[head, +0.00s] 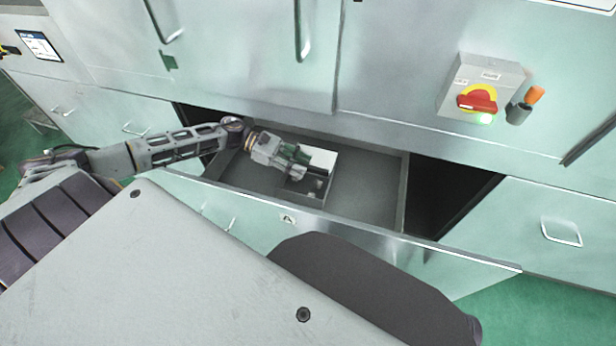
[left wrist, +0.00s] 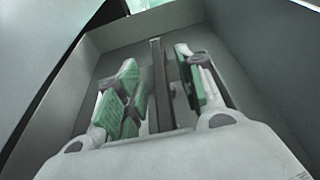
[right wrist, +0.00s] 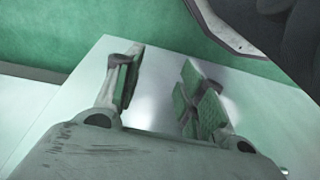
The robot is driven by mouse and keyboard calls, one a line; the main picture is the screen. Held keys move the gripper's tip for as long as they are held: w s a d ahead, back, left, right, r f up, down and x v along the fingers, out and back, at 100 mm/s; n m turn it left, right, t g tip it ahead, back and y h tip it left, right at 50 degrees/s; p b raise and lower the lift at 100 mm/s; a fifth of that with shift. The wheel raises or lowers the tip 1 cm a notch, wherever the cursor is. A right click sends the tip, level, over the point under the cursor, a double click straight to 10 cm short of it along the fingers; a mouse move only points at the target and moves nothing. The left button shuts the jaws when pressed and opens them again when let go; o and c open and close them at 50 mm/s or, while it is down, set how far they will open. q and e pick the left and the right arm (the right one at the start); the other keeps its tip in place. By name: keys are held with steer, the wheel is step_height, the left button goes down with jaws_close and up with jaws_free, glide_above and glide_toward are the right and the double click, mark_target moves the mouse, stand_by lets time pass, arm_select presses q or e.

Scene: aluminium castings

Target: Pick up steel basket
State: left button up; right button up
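A small pale grey, box-like thing, apparently the steel basket (head: 323,157), sits in the open drawer (head: 372,188); my left gripper partly covers it. My left gripper (head: 318,172) reaches down over it from the left. In the left wrist view the gripper (left wrist: 162,88) is open, with one green-padded finger on each side of a thin dark upright bar (left wrist: 157,85), which looks like part of the basket. Gaps show between the bar and both fingers. My right gripper (right wrist: 160,90) is open and empty, over a pale metal surface; it does not show in the head view.
The drawer's front panel (head: 440,257) stands out from the green cabinets. Dark gaps lie beside the drawer. A red rotary switch (head: 477,100) on a grey box is mounted at the upper right. The right part of the drawer is bare. Green floor (right wrist: 70,35) shows in the right wrist view.

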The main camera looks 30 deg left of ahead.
mark_target(309, 169)
arm_select(q)
steer(key=shift+x, duration=1.2)
jaws_close()
